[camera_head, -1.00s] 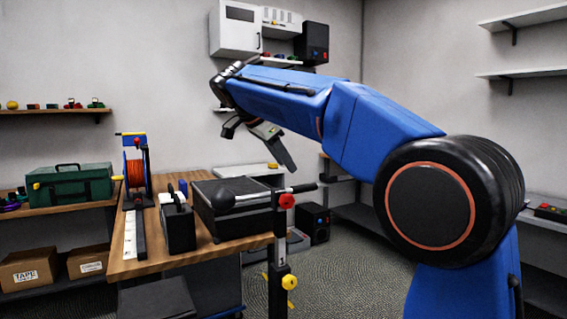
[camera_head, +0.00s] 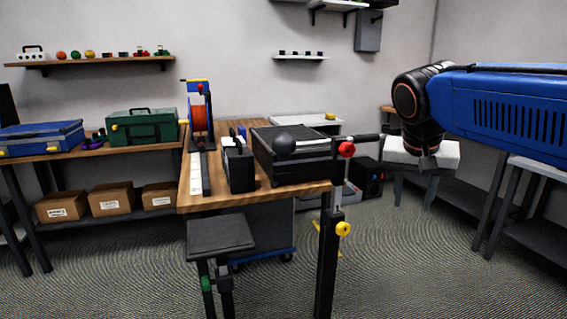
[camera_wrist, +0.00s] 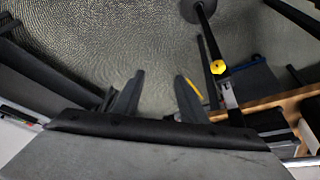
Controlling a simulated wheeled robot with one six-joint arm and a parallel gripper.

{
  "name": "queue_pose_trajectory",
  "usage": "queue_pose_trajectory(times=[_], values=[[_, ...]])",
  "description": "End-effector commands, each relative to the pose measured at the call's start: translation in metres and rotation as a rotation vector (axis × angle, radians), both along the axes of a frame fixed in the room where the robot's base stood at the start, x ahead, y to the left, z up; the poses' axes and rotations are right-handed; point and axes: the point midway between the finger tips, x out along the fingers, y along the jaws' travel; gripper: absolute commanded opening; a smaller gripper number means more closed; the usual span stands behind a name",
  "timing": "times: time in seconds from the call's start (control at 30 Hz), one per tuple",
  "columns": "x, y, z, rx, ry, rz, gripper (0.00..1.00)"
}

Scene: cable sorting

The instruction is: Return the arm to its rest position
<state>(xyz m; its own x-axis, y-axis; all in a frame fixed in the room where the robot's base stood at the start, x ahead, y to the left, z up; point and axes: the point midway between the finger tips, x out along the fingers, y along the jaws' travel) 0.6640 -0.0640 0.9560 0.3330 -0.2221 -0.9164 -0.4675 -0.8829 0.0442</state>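My arm (camera_head: 510,112) is blue with a black wrist and reaches in from the right edge of the head view. My gripper (camera_head: 413,200) hangs below the wrist, pointing down, to the right of the wooden workbench (camera_head: 262,198). In the wrist view my gripper (camera_wrist: 160,78) has its two dark fingers apart. Only bare floor shows between them, so it is open and holds nothing.
The workbench carries an orange cable reel (camera_head: 200,112), a black case (camera_head: 291,160) and a slim black box (camera_head: 239,167). A post with a yellow knob (camera_head: 343,229) stands at its front right corner. Open floor (camera_head: 420,270) lies below my gripper.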

Motion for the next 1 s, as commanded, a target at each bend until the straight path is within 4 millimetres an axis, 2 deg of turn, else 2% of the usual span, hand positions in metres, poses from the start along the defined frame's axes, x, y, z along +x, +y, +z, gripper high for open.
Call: queue_pose_trajectory(times=[0.03,0.2,0.5,0.7,0.8,1.0], values=[[-0.017,-0.005,-0.013,0.006,0.006,0.034,0.39],[-0.066,-0.01,-0.061,0.026,0.021,0.175,0.39],[-0.143,-0.01,-0.15,0.043,0.006,0.392,0.39],[-0.169,-0.006,-0.187,0.043,-0.011,0.471,0.39],[-0.174,-0.006,-0.194,0.041,-0.014,0.486,0.39],[-0.175,-0.006,-0.195,0.041,-0.015,0.491,0.39]])
